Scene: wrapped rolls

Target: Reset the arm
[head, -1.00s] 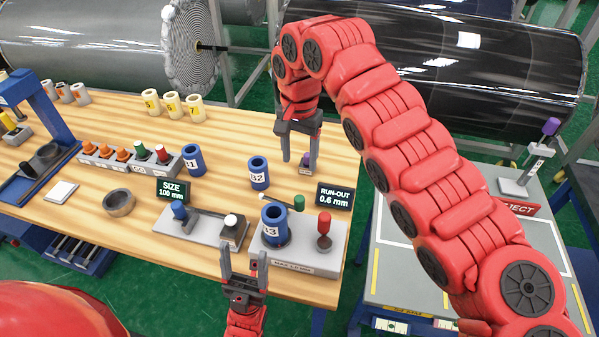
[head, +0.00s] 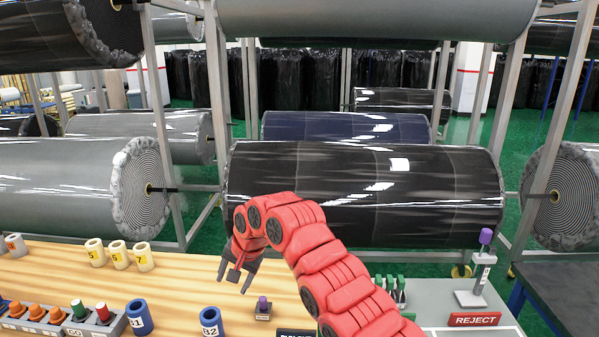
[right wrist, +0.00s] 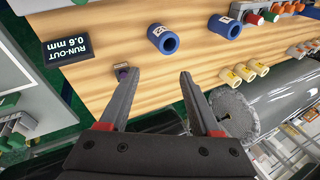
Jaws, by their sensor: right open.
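My right arm, red and segmented, comes up from the lower right in the head view. Its gripper (head: 235,277) hangs over the wooden bench (head: 190,285) with its fingers apart and nothing between them. In the right wrist view the gripper (right wrist: 155,98) also shows open and empty above the bench. A small purple-topped part in a dark holder (head: 263,309) stands on the bench to the right of the fingers, apart from them. My left gripper is outside both current views.
Blue sleeves B1 (head: 139,317) and B2 (head: 211,323) stand near the bench's front. Cream sleeves (head: 119,254) stand further left. Behind the bench, a large black wrapped roll (head: 365,195) lies on a rack. A red REJECT sign (head: 475,320) and a purple-topped stand (head: 481,270) are at the right.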

